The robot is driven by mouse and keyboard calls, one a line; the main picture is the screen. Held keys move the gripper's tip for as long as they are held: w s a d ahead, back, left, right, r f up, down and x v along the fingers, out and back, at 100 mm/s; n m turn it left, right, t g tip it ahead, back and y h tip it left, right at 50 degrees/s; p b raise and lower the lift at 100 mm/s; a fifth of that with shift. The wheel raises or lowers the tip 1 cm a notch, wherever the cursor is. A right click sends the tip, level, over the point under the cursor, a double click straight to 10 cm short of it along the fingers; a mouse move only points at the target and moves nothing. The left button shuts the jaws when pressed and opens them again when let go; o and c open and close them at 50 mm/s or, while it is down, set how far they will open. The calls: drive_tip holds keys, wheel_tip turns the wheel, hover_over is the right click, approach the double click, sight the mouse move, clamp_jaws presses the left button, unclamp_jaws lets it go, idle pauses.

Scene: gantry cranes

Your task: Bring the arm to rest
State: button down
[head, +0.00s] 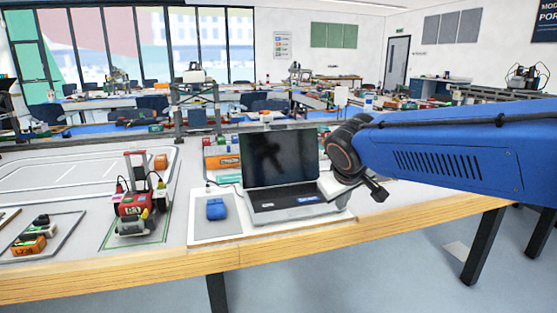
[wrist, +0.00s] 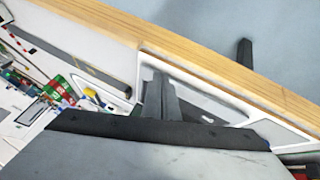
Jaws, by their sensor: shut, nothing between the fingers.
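My blue arm (head: 445,150) reaches in from the right in the head view, over the bench's front right part. My gripper (head: 377,191) is at its dark end, just right of the open laptop (head: 262,160), and is partly hidden by the wrist. In the wrist view my gripper (wrist: 157,80) has its fingers together with nothing held. It is over the bench near the wooden front edge (wrist: 190,52). I cannot tell its exact height above the bench.
A blue object (head: 216,209) lies left of the laptop. A red model vehicle (head: 133,205) and a tray (head: 62,232) with small parts are farther left. Cluttered benches (head: 140,105) stand behind. Open floor (head: 400,270) lies in front of the bench.

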drive_tip(key=s+d+f+m, duration=0.1)
drive_tip(key=s+d+f, duration=0.3)
drive_tip(key=s, duration=0.5)
drive_tip(key=s+d+f+m+g+y, duration=0.1)
drive_tip(key=s+d+f, duration=0.3)
drive_tip(key=s, duration=0.4)
drive_tip(key=s+d+f+m+g, duration=0.1)
drive_tip(key=s+d+f+m, duration=0.2)
drive_tip(key=s, duration=0.6)
drive_tip(key=shift+s+d+f, duration=0.3)
drive_tip(key=shift+d+f, duration=0.2)
drive_tip(key=shift+d, duration=0.25)
drive_tip(key=shift+r, duration=0.1)
